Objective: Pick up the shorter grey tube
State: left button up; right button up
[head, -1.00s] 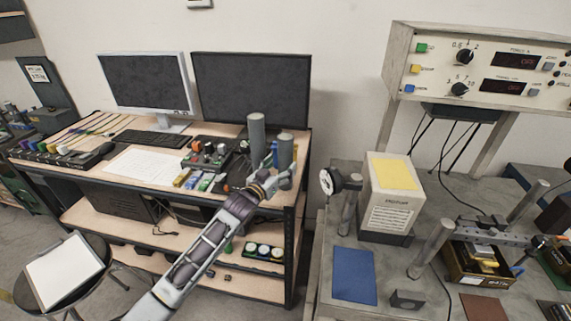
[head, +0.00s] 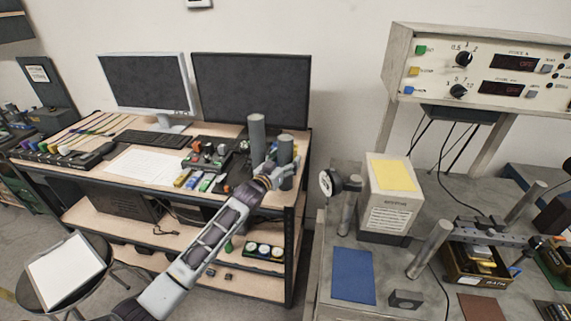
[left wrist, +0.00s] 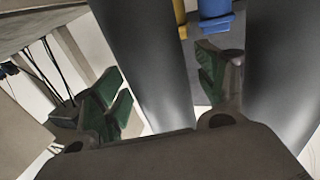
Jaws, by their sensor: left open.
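Two grey tubes stand upright at the right end of the desk. The shorter grey tube (head: 286,150) is on the right, and the taller grey tube (head: 257,138) is to its left. My left gripper (head: 280,172) is at the shorter tube's lower part. In the left wrist view, the left gripper (left wrist: 162,88) is open, with its green-padded fingers on either side of the shorter tube (left wrist: 150,55). The taller tube (left wrist: 282,60) is outside the right finger. Contact with the shorter tube cannot be made out. My right gripper is not in view.
The desk (head: 140,166) holds two monitors, a keyboard and small coloured items left of the tubes. A stool (head: 70,268) is at lower left.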

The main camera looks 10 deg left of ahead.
pick_arm(q)
jog(key=shift+w, duration=0.25)
dwell(0.3)
jog(key=c, duration=1.6)
jog(key=shift+r, duration=0.15)
grip_shut()
